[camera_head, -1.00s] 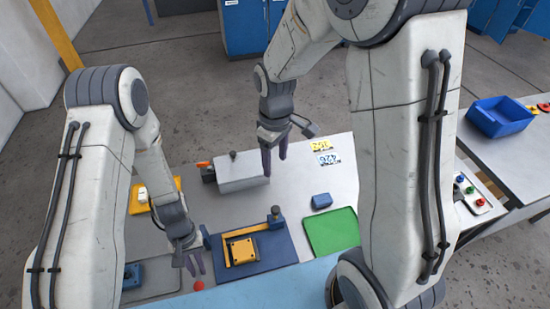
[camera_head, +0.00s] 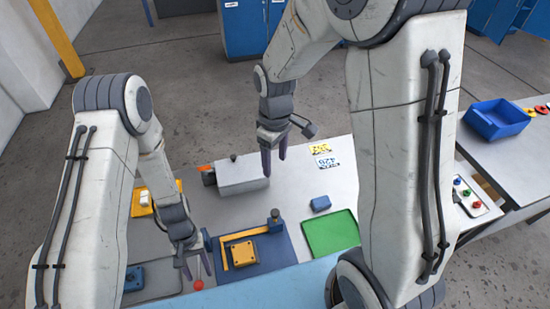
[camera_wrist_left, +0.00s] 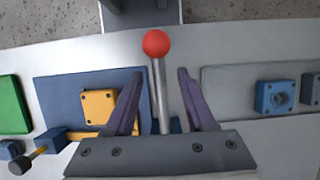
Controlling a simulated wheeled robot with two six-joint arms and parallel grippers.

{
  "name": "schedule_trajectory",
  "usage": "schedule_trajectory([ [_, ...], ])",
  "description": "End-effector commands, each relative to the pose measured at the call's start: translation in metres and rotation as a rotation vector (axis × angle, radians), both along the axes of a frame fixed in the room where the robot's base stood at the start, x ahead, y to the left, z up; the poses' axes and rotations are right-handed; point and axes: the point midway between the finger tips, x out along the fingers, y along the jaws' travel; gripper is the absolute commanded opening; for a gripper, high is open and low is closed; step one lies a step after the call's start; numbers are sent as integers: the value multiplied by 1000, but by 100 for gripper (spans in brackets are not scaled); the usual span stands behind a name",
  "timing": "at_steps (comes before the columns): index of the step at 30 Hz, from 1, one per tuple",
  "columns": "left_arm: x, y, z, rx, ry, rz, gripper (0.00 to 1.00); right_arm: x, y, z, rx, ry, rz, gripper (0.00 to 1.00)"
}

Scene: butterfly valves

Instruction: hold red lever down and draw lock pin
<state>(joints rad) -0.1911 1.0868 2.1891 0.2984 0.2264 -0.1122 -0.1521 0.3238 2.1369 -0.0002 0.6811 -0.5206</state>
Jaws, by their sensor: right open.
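The red lever, a metal rod with a red ball (camera_head: 199,284), stands at the near left of the blue fixture plate (camera_head: 284,249). In the left wrist view its ball (camera_wrist_left: 156,43) and rod show between the fingers. My left gripper (camera_head: 198,272) is open around the lever, with a gap on both sides of the rod in the left wrist view (camera_wrist_left: 160,75). A dark knob (camera_head: 275,213), possibly the lock pin, is at the plate's far right corner; it also shows in the left wrist view (camera_wrist_left: 18,166). My right gripper (camera_head: 274,165) is open and empty, above the table beyond the plate.
A yellow block (camera_head: 242,254) and bracket sit on the plate. A grey box (camera_head: 242,177) lies behind it. A green tray (camera_head: 331,233) and small blue block (camera_head: 320,204) are on the right. A grey mat with a blue part (camera_head: 133,278) is on the left.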

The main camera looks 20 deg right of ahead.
Motion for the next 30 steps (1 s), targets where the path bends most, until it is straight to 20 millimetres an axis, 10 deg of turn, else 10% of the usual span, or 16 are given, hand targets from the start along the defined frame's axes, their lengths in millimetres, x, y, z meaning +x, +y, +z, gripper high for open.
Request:
schedule_trajectory([
  [30, 2, 0, 66, -1, -5, 1, 55, 0, 0, 30, 0, 0, 0, 69],
])
